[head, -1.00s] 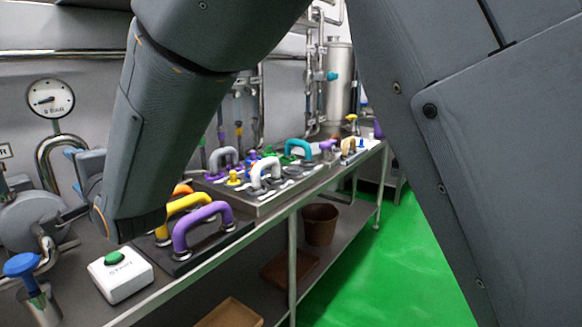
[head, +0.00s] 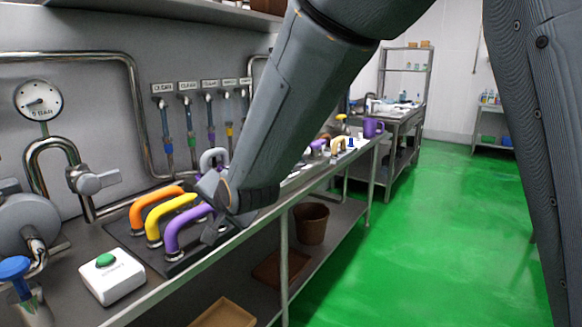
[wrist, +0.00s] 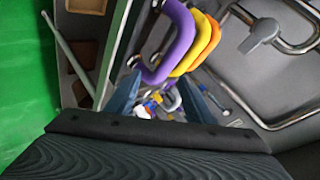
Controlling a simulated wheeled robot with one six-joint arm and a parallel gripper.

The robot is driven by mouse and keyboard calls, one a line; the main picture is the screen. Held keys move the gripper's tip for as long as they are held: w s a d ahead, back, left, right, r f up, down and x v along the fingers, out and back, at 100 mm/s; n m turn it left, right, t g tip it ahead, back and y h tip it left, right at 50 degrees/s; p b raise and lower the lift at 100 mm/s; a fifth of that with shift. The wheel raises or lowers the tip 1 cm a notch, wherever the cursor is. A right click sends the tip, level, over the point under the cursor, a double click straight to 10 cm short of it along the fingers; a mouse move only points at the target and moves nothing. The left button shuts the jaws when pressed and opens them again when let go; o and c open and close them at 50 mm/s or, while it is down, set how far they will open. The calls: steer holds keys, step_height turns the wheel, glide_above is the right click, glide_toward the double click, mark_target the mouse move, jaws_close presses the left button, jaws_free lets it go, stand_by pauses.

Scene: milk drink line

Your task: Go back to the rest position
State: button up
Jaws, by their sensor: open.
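My gripper (head: 209,208) is at the lower end of my arm, over the front edge of the steel bench and beside the purple handle (head: 176,231). In the wrist view its two fingers (wrist: 160,97) stand apart with nothing held between them. The purple handle shows just past the fingertips there (wrist: 178,45). In the head view my gripper overlaps the handle's right end; I cannot tell whether they touch.
A yellow handle (head: 154,226) and an orange handle (head: 140,209) stand beside the purple one. A white box with a green button (head: 112,279) is at the front left. Brown bins (head: 311,224) sit on the lower shelf. The green floor (head: 430,240) at right is clear.

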steer(key=s+d+f+n+g+h, duration=0.1)
steer(key=s+d+f+h, duration=0.15)
steer(key=d, duration=0.55)
steer(key=s+d+f+g+h, duration=0.1)
steer(key=d+f+g, duration=0.15)
steer(key=d, duration=0.45)
steer(key=s+d+f+n+h, duration=0.1)
steer(key=s+d+f, duration=0.15)
steer(key=d, duration=0.55)
steer(key=s+d+f+n+g+h, duration=0.1)
steer(key=s+d+g, duration=0.2)
steer(key=s+d, duration=0.4)
steer(key=s+d+f+n+g+h, duration=0.1)
steer(key=s+d+f+g, duration=0.1)
steer(key=s+d, duration=0.6)
steer(key=shift+s+f+g, duration=0.3)
steer(key=shift+s+g, duration=0.15)
steer(key=shift+s, duration=0.35)
